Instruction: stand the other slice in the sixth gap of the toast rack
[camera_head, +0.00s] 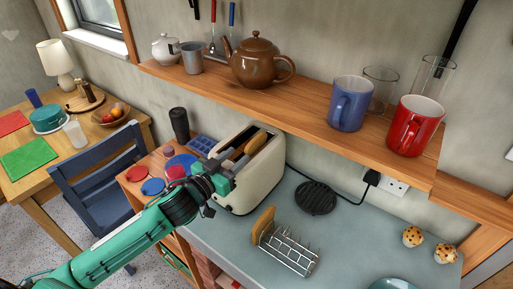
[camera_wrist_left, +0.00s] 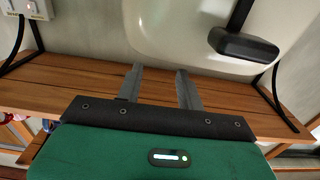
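A cream toaster (camera_head: 262,182) stands on the grey counter, and a brown slice of bread (camera_head: 257,142) shows in its top slot. The toast rack (camera_head: 290,253) is a wire rack in front of the toaster. Another slice (camera_head: 263,224) stands upright at the rack's left end. My left gripper (camera_head: 226,168) is at the toaster's left end and hides part of it. In the left wrist view its two fingers (camera_wrist_left: 160,88) are apart with nothing between them, and the toaster's black lever (camera_wrist_left: 243,45) is beyond them. My right gripper is not in view.
A shelf (camera_head: 310,105) with a brown teapot (camera_head: 256,62), a blue mug (camera_head: 348,103) and a red mug (camera_head: 413,126) overhangs the counter behind the toaster. A black round trivet (camera_head: 316,198) lies right of the toaster. Two muffins (camera_head: 413,237) sit at right.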

